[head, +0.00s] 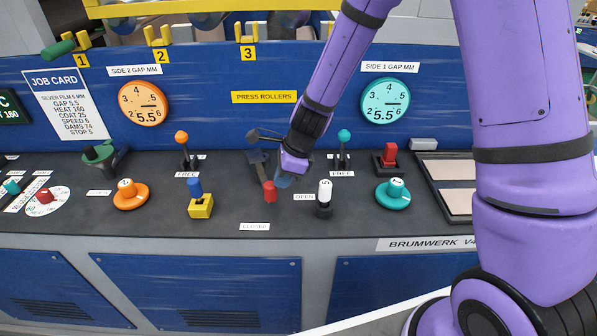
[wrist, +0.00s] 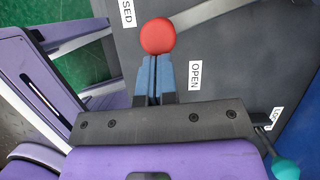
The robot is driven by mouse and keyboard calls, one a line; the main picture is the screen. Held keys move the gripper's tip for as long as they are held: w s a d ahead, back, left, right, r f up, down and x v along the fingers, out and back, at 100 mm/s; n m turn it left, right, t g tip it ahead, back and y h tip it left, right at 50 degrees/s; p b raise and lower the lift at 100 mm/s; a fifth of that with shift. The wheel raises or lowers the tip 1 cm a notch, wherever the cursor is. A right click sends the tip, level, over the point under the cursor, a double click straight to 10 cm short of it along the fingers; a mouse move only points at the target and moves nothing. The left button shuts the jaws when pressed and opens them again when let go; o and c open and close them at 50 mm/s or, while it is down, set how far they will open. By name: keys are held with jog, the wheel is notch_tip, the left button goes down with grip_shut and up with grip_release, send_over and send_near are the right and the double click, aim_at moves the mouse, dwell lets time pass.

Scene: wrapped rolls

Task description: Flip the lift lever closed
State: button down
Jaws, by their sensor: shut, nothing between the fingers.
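The lift lever is a grey arm with a red knob (head: 270,191) at its end, on the console between the OPEN label (head: 304,197) and the CLOSED label (head: 255,227). In the wrist view the red knob (wrist: 158,36) is at the top centre, its grey arm running to the upper right. My gripper (head: 284,181) is just right of the knob in the head view. In the wrist view its blue fingertips (wrist: 155,60) are together and empty, right against or very near the knob. I cannot tell whether they touch.
A white-topped black switch (head: 324,198) stands close to the right, and a blue-topped yellow switch (head: 200,200) to the left. Orange (head: 182,138) and teal (head: 344,136) levers stand behind. The console strip around the CLOSED label is bare.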

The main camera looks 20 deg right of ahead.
jog(key=a+m, duration=0.2)
jog(key=shift+s+a+f+t, duration=0.1)
jog(key=shift+s+a+t, duration=0.25)
jog(key=shift+t, duration=0.05)
jog(key=shift+a+m+h, duration=0.3)
jog(key=shift+a+m, duration=0.6)
jog(key=shift+a, duration=0.05)
